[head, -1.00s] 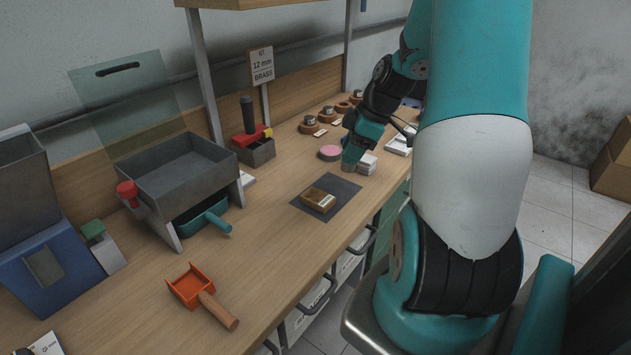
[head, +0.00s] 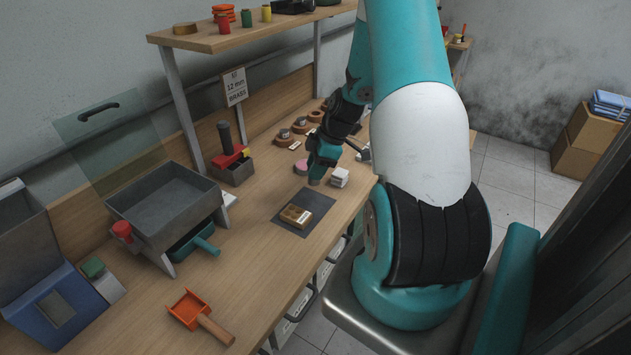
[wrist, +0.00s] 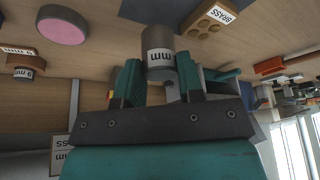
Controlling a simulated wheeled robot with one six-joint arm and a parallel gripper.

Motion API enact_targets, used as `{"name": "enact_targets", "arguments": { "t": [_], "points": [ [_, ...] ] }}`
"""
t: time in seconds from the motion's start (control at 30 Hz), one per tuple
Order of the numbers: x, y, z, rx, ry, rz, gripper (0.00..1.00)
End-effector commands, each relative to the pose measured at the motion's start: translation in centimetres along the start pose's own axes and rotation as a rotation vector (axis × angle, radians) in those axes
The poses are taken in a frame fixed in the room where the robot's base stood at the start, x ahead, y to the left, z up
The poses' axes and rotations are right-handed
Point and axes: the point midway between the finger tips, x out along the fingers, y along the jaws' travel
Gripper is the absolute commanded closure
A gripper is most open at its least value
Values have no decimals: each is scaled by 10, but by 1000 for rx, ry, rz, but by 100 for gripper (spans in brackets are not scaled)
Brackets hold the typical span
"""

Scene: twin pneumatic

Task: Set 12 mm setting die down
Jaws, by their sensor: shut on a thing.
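My gripper (wrist: 160,85) is shut on the 12 mm setting die (wrist: 160,50), a grey metal cylinder with a white label, of which "mm" can be read. In the head view my gripper (head: 316,180) is over the far end of the dark mat (head: 288,205), pointing down. The die is barely visible there, and whether it touches the mat I cannot tell. The mat also shows at the top of the wrist view (wrist: 133,10).
A small brass-coloured tray (head: 291,219) sits on the mat. White boxes (head: 340,178) stand close right of my gripper. Wooden rings (head: 283,139) holding parts stand farther back. An orange scoop (head: 187,309) lies at the front.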

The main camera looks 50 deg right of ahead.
Motion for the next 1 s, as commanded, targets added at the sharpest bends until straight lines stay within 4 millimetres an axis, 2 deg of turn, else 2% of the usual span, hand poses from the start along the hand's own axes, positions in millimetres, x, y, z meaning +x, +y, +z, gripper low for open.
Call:
{"name": "enact_targets", "arguments": {
  "t": [0.43, 0.87, 0.9, 1.0],
  "points": [
    [50, 0, 21, 1, 0, 0, 99],
    [59, 1, 24, 0, 0, 2, 99],
    [58, 1, 24, 0, 0, 2, 58],
    [57, 0, 24, 0, 0, 2, 40]
  ]
}}
